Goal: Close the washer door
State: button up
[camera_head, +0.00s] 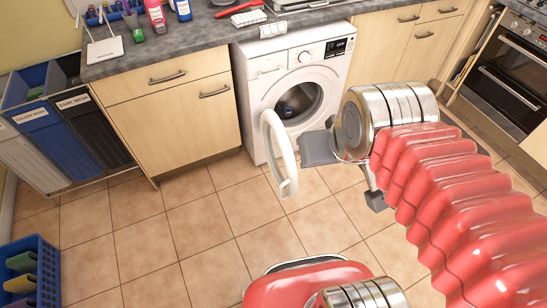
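The washer (273,82) is a white front-loader under the counter, and its round drum opening (298,104) is uncovered. Its door (271,135) is a white ring standing open, swung out from the front and seen at a steep angle. My gripper (347,176) is just right of the door, in front of the washer. Its grey fingers are apart with nothing visible between them. One finger (318,149) lies close to the door's right side in the picture; I cannot tell whether it touches. Dark contents show inside the drum.
Wooden cabinets (170,105) flank the washer beneath a grey counter (190,45) holding bottles. Laundry bins (48,130) stand at the left and a blue crate (46,270) at the lower left. An oven (510,85) is at the right. The tiled floor (180,235) left of the door is clear.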

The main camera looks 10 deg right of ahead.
aim_at(289, 187)
jog(key=i, duration=1)
jog(key=u, duration=2.15)
jog(key=k, duration=0.35)
jog(key=z, duration=0.05)
